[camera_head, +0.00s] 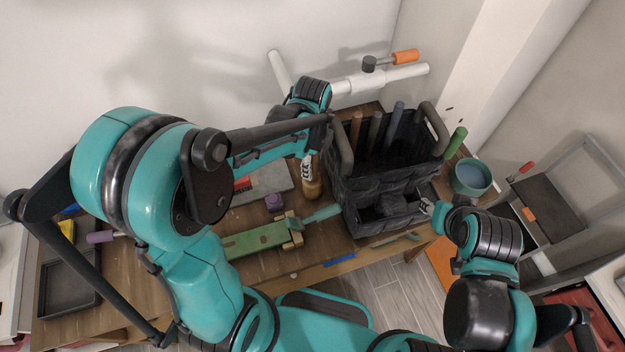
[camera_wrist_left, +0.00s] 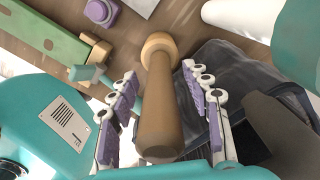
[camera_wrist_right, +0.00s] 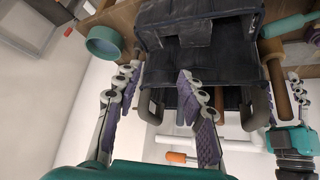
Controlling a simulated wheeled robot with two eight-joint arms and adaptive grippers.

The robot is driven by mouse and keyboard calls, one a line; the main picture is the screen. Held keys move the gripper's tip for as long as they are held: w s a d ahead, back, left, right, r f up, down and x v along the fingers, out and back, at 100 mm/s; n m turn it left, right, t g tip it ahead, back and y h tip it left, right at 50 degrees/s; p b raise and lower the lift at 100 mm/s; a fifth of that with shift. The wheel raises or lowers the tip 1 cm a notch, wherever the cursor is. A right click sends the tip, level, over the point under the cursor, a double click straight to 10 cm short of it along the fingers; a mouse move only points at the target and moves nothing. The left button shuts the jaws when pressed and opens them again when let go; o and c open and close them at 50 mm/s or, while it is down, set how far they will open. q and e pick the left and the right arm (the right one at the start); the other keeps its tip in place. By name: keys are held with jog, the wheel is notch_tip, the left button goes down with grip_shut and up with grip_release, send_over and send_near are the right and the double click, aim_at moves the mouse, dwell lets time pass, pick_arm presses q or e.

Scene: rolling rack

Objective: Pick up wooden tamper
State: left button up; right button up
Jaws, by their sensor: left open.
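The wooden tamper (camera_wrist_left: 158,100) is a tan, round-handled piece with a wider, lighter end. It stands on the workbench, left of the dark tool bag. In the head view its lower part (camera_head: 313,190) shows just below my left gripper (camera_head: 308,168), and the rest is hidden by the arm. In the left wrist view my left gripper (camera_wrist_left: 160,72) is open, with one finger on each side of the tamper's handle and gaps visible. My right gripper (camera_wrist_right: 157,78) is open and empty, and in the head view it is at the bag's right front (camera_head: 427,207).
The dark tool bag (camera_head: 365,212) holds several handled tools. A teal cup (camera_head: 472,177) stands right of it. A green block tool (camera_head: 258,238), a purple piece (camera_head: 273,202) and a grey plate (camera_head: 265,183) lie left of the tamper. A blue strip (camera_head: 340,259) lies near the front edge.

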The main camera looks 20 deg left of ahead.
pick_arm(q)
grip_shut()
